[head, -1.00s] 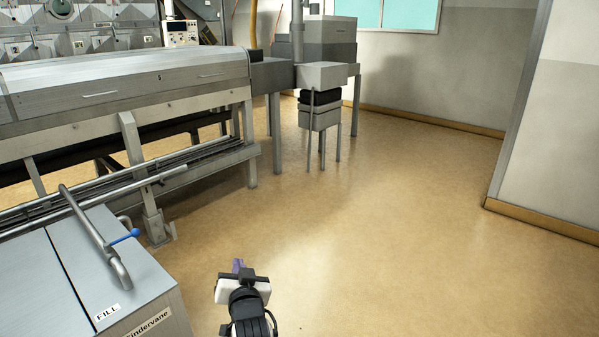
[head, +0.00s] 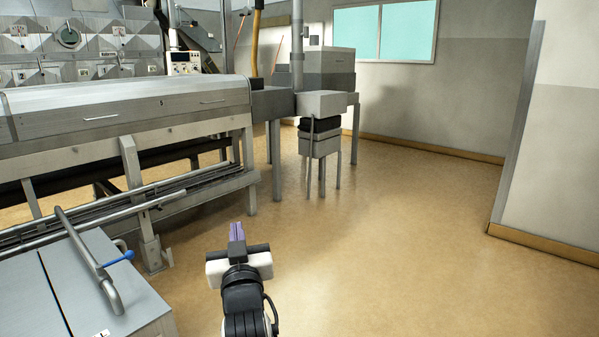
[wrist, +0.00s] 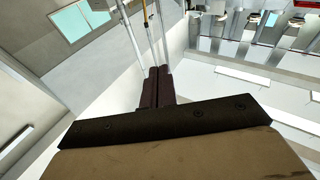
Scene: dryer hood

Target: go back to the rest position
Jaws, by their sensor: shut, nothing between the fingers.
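My gripper (head: 237,232) is at the lower middle of the head view, over open floor. Its purple fingers are together and point away from me, with nothing between them. The fingers (wrist: 157,88) also show side by side in the wrist view, which looks up past them to the walls, the window and the ceiling. My gripper touches nothing that I can see.
A grey cabinet (head: 85,283) with a pipe and blue-handled valve (head: 120,257) stands at lower left. A long hooded machine (head: 120,112) runs along the left. A small stand (head: 321,140) is ahead. The floor (head: 400,230) at right is clear up to the wall.

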